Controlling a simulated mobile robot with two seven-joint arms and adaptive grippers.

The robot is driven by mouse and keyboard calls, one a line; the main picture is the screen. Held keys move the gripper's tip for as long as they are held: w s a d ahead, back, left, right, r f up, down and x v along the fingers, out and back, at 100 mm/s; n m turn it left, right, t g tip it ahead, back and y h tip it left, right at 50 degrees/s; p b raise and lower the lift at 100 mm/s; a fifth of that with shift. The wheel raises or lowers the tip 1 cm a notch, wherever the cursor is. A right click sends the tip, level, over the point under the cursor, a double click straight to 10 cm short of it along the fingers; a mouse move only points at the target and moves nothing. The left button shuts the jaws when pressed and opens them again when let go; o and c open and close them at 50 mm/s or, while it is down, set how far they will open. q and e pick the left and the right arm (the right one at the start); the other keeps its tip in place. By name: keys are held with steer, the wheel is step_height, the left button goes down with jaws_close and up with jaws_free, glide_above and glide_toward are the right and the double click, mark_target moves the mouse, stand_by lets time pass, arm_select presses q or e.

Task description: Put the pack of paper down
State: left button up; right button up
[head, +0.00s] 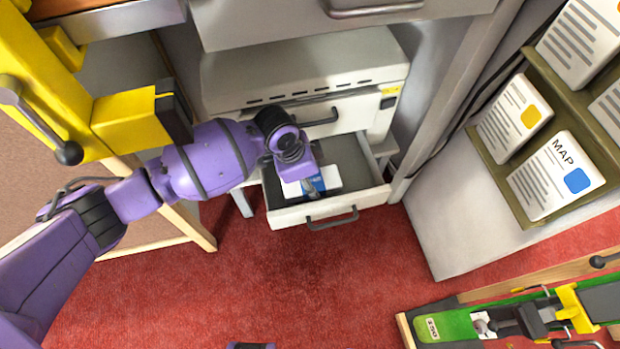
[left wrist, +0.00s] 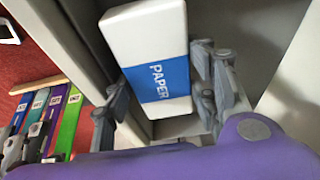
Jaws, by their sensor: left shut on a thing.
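The pack of paper (head: 327,178) is white with a blue band. It shows larger in the left wrist view (left wrist: 150,40), where the word PAPER can be read. My left gripper (head: 309,186) reaches down over the open drawer (head: 335,215) and is shut on the pack, with fingers on both sides of it in the left wrist view (left wrist: 165,95). The pack is within the drawer's outline. My gripper hides part of it, and I cannot tell whether it touches the drawer floor.
The drawer belongs to a white cabinet (head: 300,70) under the bench, with a shut drawer (head: 345,112) above it. A yellow clamp-like machine (head: 125,118) stands close to my left arm. A rack (head: 553,105) with map packs is at right. Red floor (head: 320,280) lies clear in front.

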arm_select(q)
steer(key=shift+f, duration=0.45)
steer(key=o, duration=1.1)
steer(key=shift+r, duration=0.35)
steer(key=p+v, duration=0.3)
steer(key=v, duration=0.5)
